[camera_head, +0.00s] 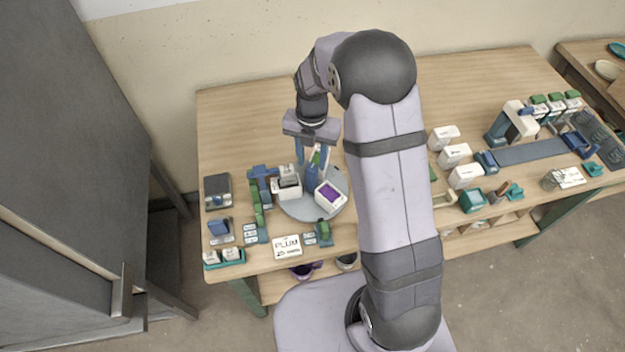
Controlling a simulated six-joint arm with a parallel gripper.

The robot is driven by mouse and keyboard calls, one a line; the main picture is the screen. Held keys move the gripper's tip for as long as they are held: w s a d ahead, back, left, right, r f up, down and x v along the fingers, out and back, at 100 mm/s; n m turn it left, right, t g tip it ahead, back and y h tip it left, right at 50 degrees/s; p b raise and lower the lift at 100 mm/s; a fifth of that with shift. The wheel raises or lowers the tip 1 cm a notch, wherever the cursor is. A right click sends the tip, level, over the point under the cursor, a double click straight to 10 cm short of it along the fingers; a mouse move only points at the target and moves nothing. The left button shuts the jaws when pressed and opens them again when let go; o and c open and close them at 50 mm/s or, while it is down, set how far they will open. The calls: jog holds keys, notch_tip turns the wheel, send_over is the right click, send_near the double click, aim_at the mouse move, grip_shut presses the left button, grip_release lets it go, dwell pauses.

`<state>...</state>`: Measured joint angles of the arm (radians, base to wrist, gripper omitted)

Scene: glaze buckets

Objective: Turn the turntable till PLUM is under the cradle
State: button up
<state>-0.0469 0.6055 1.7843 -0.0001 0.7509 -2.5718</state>
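The grey round turntable (301,212) is on the left part of the wooden table. A white bucket with purple glaze (330,194) stands at its right front. Another white container (288,187) is at its left, beside a blue and green stand (262,178) that may be the cradle; I cannot tell exactly what is under it. A white card reading PLUM (288,246) lies in front. My gripper (312,165) points down over the turntable's middle, around or just above a blue upright part (312,176). Its grip is too small to tell. My arm hides the area right of the turntable.
A dark square device (217,191) and a teal tray with small white tubs (225,257) are at the left edge. Several white containers (454,155), a teal box (472,199) and a white-blue machine (512,124) stand right of my arm. The table's back left is clear.

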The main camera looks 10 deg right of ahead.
aim_at(313, 178)
jog(key=shift+f+b, duration=0.75)
jog(key=shift+f, duration=0.7)
jog(key=shift+c, duration=0.2)
grip_shut()
jog(key=m+p, duration=0.1)
jog(key=m, duration=0.4)
jog(key=shift+r, duration=0.1)
jog(key=shift+m, duration=1.5)
